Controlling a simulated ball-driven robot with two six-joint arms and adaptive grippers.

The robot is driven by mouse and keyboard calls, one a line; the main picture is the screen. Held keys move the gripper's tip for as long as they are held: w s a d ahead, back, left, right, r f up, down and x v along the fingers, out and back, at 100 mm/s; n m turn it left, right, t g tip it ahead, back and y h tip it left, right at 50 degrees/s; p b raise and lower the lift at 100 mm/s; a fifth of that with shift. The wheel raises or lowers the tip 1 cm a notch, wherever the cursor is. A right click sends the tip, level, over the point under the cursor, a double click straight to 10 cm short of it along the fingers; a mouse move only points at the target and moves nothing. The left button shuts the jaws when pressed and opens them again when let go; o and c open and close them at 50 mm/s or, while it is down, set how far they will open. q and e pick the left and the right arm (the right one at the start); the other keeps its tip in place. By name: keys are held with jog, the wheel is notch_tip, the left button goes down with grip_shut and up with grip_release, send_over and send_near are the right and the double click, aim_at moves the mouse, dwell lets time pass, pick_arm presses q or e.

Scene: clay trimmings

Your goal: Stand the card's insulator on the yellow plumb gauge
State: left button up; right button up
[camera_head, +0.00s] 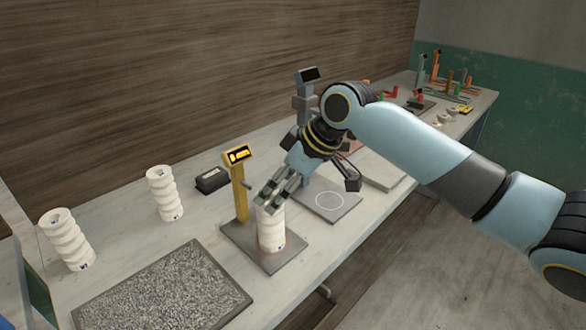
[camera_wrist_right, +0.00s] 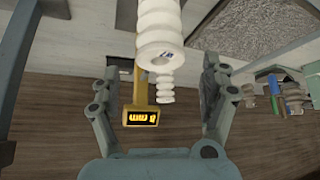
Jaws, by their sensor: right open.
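The yellow plumb gauge (camera_head: 239,188) has a yellow post with a display, and a dark base plate (camera_head: 287,259). A white ribbed insulator (camera_head: 271,238) stands on that plate, looking upright. It also shows in the right wrist view (camera_wrist_right: 158,25), and the gauge's lit display (camera_wrist_right: 141,117) shows below it. My right gripper (camera_head: 270,200) is at the insulator's top in the head view. In the wrist view its fingers (camera_wrist_right: 160,88) are apart, with the insulator between and beyond them. Two more white ribbed insulators, one nearer (camera_head: 66,241) and one farther (camera_head: 164,194), stand at the left. My left gripper is not in view.
A speckled grey mat (camera_head: 163,292) lies in front of the gauge. A small black box (camera_head: 211,180) sits behind it. A grey gauge (camera_head: 305,105) with a circle-marked plate (camera_head: 330,204) stands to the right, close to my right arm. Several small items lie at the far end.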

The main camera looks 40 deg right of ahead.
jog(key=v, duration=0.7)
jog(key=shift+r, duration=0.2)
jog(key=shift+s, duration=0.1)
jog(key=s+a+f+m+g+h, duration=0.1)
jog(key=s+a+f+m+h, duration=0.2)
jog(key=s, duration=0.7)
jog(key=s+a+f+m+g+h, duration=0.1)
jog(key=s+a+f+m, duration=0.2)
jog(key=s, duration=0.8)
notch_tip(320, 180, down, 39)
jog(key=s+d+n+g+b, duration=0.1)
jog(key=s+d+g+b, duration=0.15)
jog(key=b, duration=0.75)
jog(key=s+f+b, duration=0.6)
jog(key=s+f, duration=1.1)
jog(key=f, duration=0.3)
jog(key=shift+s+d, duration=0.25)
jog(key=shift+d, duration=0.2)
